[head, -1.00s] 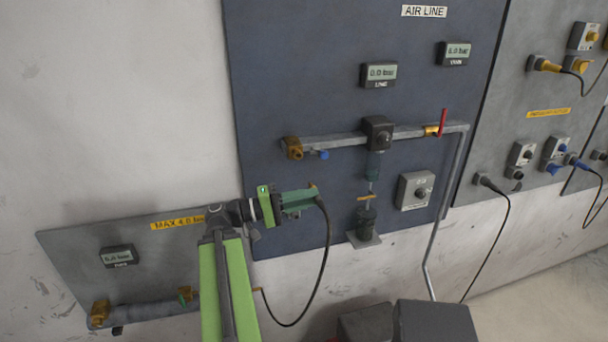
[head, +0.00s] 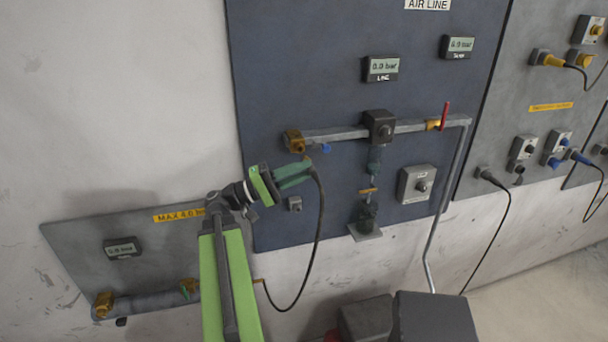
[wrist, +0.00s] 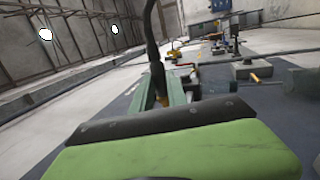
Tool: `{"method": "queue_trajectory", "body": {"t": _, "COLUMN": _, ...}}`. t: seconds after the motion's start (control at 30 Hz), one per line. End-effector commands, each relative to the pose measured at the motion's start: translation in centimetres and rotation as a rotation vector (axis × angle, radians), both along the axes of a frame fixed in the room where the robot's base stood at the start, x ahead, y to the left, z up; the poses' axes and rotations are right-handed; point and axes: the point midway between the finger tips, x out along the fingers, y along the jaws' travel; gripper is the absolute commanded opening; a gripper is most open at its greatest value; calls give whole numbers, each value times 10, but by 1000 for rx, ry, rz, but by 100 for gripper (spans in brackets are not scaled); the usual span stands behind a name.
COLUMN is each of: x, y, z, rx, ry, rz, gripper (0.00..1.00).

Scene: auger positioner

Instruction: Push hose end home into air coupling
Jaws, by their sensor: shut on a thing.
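My gripper (head: 306,172) is shut on the end of a black hose, just below the left end of the air line. The hose (head: 320,215) hangs from the jaws in a loop to the lower left. A small brass tip shows above the jaws; most of the hose end is hidden by them. The brass air coupling (head: 295,141) is at the pipe's left end, just above and left of the jaws. The tip looks apart from it, but depth is hard to judge. In the wrist view the hose (wrist: 154,50) rises from between the green fingers (wrist: 165,92).
A lower panel (head: 75,245) carries another pipe and gauge.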

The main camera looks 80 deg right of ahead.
Motion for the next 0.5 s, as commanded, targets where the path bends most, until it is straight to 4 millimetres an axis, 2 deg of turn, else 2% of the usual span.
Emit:
{"method": "queue_trajectory", "body": {"t": 0.2, "x": 11, "y": -24, "z": 0, "rx": 0, "ry": 0, "rz": 0, "gripper": 0}}
{"method": "queue_trajectory", "body": {"t": 0.5, "x": 13, "y": -29, "z": 0, "rx": 0, "ry": 0, "rz": 0, "gripper": 0}}
